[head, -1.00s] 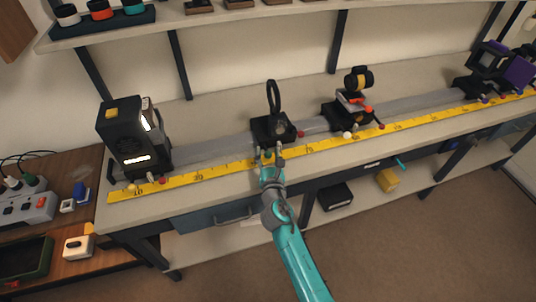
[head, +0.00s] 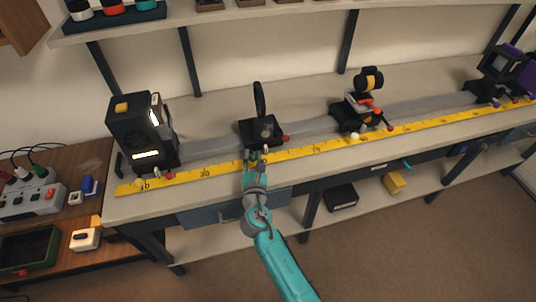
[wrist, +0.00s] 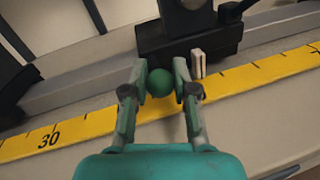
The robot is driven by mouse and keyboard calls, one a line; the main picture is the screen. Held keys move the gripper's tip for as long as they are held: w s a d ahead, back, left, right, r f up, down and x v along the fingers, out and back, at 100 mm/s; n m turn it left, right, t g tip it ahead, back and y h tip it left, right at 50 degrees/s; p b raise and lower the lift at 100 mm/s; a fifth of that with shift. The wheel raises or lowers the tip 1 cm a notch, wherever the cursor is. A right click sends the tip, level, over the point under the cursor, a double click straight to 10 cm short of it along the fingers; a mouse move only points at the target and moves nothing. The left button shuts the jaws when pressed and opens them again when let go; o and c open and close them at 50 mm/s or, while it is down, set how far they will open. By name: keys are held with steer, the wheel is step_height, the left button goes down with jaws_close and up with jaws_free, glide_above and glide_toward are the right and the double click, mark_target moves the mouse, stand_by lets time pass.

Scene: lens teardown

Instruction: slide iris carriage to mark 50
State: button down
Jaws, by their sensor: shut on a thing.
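The iris carriage (head: 250,134) is a black block on the grey rail with an upright black ring. My gripper (head: 255,158) is at its front side, shut on the carriage's green round knob (wrist: 160,83); the fingertips (wrist: 157,80) sit on either side of it. A pale pointer (wrist: 197,64) on the carriage front stands just right of the knob, over the yellow scale (wrist: 232,80). In the wrist view the 30 mark lies well to the left. The 50 numeral cannot be read; my gripper covers part of the scale.
A black lamp housing (head: 138,132) stands at the rail's left end. Another carriage (head: 350,115) with an orange part and a black-and-yellow cylinder stands to the right. Bare rail (head: 208,147) lies between lamp and iris carriage. A purple-and-black unit (head: 500,70) is far right.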

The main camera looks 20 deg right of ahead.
steer(key=shift+a, duration=1.05)
steer(key=c, duration=0.9)
jaws_free()
steer(key=s+a, duration=0.2)
steer(key=s, duration=0.9)
steer(key=shift+s+a, duration=0.15)
steer(key=shift+s, duration=0.25)
